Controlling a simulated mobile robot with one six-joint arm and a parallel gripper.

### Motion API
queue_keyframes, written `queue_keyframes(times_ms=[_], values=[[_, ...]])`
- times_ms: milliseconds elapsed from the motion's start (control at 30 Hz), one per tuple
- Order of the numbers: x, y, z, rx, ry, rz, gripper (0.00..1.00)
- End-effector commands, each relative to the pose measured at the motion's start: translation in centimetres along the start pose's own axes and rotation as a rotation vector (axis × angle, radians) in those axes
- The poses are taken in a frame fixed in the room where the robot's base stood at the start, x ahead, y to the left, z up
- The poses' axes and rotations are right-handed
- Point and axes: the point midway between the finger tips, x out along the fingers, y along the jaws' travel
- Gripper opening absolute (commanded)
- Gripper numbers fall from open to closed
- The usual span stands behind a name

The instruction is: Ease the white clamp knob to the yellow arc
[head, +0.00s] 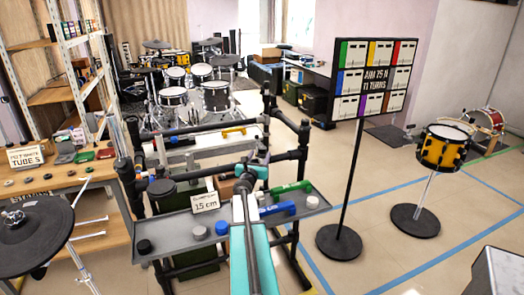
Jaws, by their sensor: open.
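A light grey-white round knob (200,232) sits on the front grey tray (175,228) of the black pipe rack. Another pale knob (312,202) sits at the tray's right end. I cannot tell which is the white clamp knob. A yellow bar-like piece (234,132) lies on the rack's rear shelf; no clear yellow arc shows. My teal arm reaches up from the bottom centre over the tray. My gripper (251,176) is at its far end, small and open, above the tray's back edge between the pale knobs. Nothing is visibly held.
A black knob (144,246), a blue knob (222,227), a blue handle (277,208), a green handle (291,187) and a "15 cm" sign (206,202) crowd the tray. Black rack posts (302,145) stand around it.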

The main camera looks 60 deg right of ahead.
Motion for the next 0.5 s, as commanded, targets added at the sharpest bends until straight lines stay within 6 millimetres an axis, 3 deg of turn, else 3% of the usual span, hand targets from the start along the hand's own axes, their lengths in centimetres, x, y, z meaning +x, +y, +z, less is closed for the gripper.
queue_keyframes(times_ms=[500], values=[[4.5, 0.1, 0.0, 0.000, 0.000, 0.000, 0.51]])
